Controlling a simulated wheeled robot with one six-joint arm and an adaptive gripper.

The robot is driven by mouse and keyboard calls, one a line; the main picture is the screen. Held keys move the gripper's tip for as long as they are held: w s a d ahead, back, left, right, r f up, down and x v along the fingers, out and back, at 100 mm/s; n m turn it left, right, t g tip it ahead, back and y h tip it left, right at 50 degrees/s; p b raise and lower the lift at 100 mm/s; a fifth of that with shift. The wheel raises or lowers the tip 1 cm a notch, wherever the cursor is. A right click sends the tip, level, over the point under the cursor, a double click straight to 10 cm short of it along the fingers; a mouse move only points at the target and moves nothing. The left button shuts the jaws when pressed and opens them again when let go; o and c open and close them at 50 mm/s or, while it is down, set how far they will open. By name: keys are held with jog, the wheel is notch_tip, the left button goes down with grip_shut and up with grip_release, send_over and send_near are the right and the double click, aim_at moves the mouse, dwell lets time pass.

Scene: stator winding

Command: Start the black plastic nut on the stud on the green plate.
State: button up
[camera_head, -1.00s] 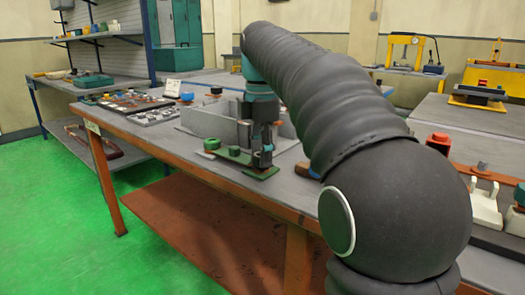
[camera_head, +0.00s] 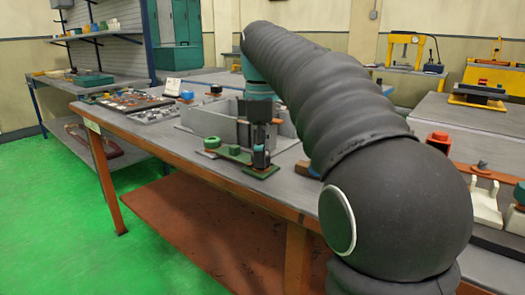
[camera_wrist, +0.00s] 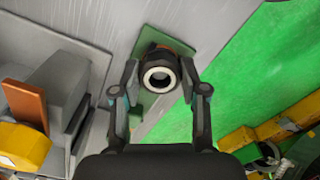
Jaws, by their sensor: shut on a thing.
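The black nut (camera_wrist: 160,76) is a dark ring with a pale rim around its hole in the wrist view. My gripper (camera_wrist: 160,82) is shut on it, with one finger on each side. The green plate (camera_wrist: 152,105) lies beyond the nut. In the head view the green plate (camera_head: 236,155) lies near the bench's front edge, and my gripper (camera_head: 260,152) points down over its right end. The stud cannot be made out, so I cannot tell whether the nut touches it or sits on it.
A green round part (camera_head: 212,143) sits on the plate's left end. Trays of small parts (camera_head: 130,103) lie farther left. The bench's front edge (camera_head: 190,165) is close.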

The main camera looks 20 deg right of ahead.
jog(key=shift+f, duration=0.1)
jog(key=o, duration=1.1)
jog(key=shift+r, duration=3.6)
jog(key=shift+s, duration=0.1)
